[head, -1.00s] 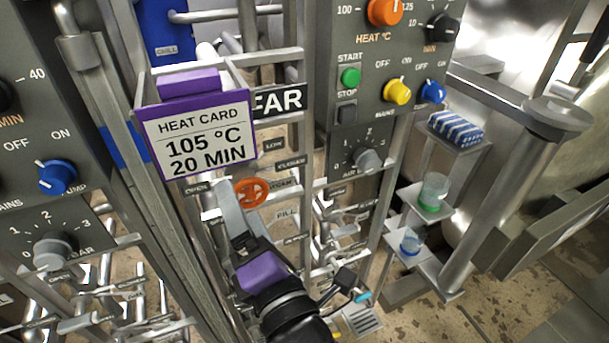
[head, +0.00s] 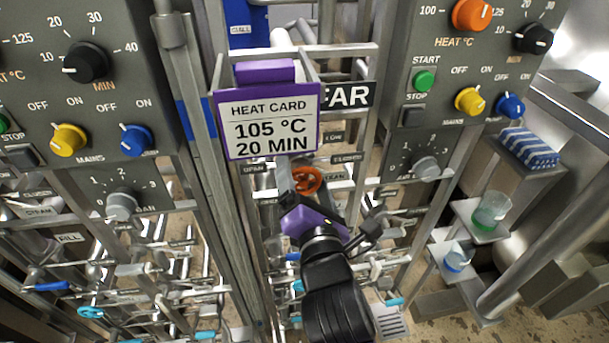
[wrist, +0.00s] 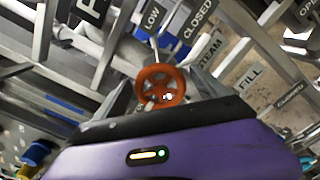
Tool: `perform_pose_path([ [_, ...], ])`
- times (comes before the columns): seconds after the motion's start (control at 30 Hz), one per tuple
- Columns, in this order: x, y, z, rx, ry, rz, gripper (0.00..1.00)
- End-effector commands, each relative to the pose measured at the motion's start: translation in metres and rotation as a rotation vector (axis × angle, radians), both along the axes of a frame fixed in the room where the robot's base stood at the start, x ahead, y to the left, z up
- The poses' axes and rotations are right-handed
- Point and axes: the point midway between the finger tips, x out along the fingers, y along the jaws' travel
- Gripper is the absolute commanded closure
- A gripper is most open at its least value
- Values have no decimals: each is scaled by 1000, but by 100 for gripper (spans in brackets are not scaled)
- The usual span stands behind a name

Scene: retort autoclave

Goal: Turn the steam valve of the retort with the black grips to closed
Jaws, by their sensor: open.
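An orange handwheel (head: 307,180) sits on the rack below the FAR sign, beside the STEAM label. Plates reading OPEN (head: 255,168), LOW and CLOSED (head: 346,159) stand around it. In the wrist view the handwheel (wrist: 160,86) is centred just beyond my gripper's purple body, with the LOW (wrist: 151,17) and CLOSED (wrist: 197,20) plates above it. My gripper (head: 297,180) is open, with a grey finger beside the wheel's left side in the head view; the other finger is mostly hidden. Contact with the wheel cannot be told. I cannot make out black grips.
A purple-framed heat card (head: 268,125) reading 105 °C, 20 MIN hangs above the wheel. Control panels stand left (head: 80,95) and right (head: 440,110). Pipes and small valves crowd the rack below. Cups on shelves (head: 490,215) and a striped blue stack are at the right.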

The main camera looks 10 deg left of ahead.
Motion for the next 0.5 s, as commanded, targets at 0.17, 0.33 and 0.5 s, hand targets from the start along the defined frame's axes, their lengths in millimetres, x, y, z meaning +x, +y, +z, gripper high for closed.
perform_pose_path([
  [0.17, 3, 1, 0, 1, 0, 0, 17],
  [0.33, 3, 1, 0, 1, 0, 0, 25],
  [0.5, 3, 1, 0, 1, 0, 0, 58],
])
